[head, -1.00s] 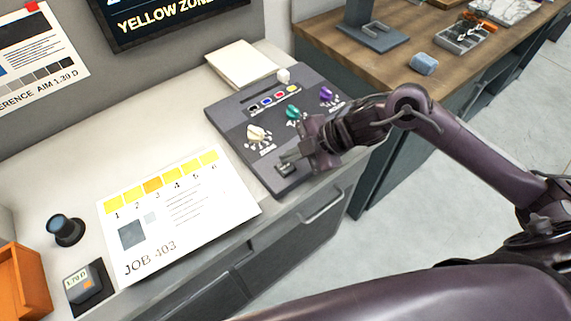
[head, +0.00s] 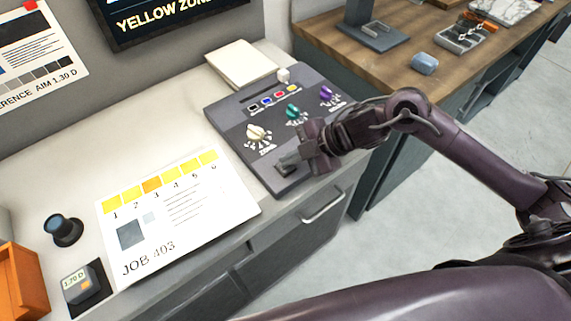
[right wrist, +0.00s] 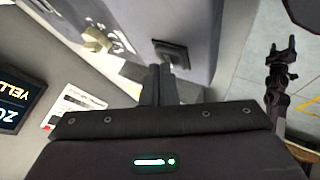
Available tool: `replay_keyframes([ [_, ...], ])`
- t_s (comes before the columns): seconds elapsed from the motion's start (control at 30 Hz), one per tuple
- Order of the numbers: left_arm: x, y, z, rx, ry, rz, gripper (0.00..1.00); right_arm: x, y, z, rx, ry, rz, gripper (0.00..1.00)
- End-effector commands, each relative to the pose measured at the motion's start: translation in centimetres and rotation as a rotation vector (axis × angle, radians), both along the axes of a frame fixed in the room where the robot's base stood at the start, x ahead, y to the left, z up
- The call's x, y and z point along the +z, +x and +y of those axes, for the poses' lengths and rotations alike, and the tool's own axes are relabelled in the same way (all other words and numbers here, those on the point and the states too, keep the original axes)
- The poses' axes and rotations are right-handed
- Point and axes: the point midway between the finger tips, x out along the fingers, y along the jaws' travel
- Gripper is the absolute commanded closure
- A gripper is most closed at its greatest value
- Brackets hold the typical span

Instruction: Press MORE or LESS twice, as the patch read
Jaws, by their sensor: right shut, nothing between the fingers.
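The dark console (head: 228,116) has a cream zone knob (head: 257,133), a teal knob (head: 293,112) and a purple knob (head: 327,95). A small black key (head: 284,169) is at its front corner. It also shows as a black square plate (right wrist: 172,53) in the right wrist view; its lettering is not readable. My right gripper (head: 287,162) is shut and empty, its tips at the key; contact cannot be told. Its fingers (right wrist: 158,84) show in the wrist view. The JOB 403 sheet (head: 180,225) has numbered yellow patches; patch 3 (head: 151,185) is more orange. A meter (head: 76,281) appears to read 1.70 D.
A screen (head: 170,18) reads YELLOW ZONE. A wall card (head: 38,60) reads AIM 1.30 D. A dark cylinder (head: 64,229) and an orange bin (head: 20,283) stand left. A dark jointed part (right wrist: 280,75), perhaps my left arm's end, shows over the floor.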

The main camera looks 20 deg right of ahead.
Motion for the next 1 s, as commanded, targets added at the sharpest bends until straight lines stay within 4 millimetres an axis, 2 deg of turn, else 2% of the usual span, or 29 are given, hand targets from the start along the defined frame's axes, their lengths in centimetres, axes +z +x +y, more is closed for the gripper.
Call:
replay_keyframes([
  [0.77, -0.4, 0.0, 0.0, 0.001, 0.0, 0.001, 0.31, -0.7, 0.0, 0.0, 0.0, -0.001, 0.002, 1.0],
  [1.0, 0.6, 0.0, 0.0, 0.002, 0.0, 0.001, 0.31, 0.3, -0.1, 0.0, 0.0, -0.001, 0.002, 1.0],
])
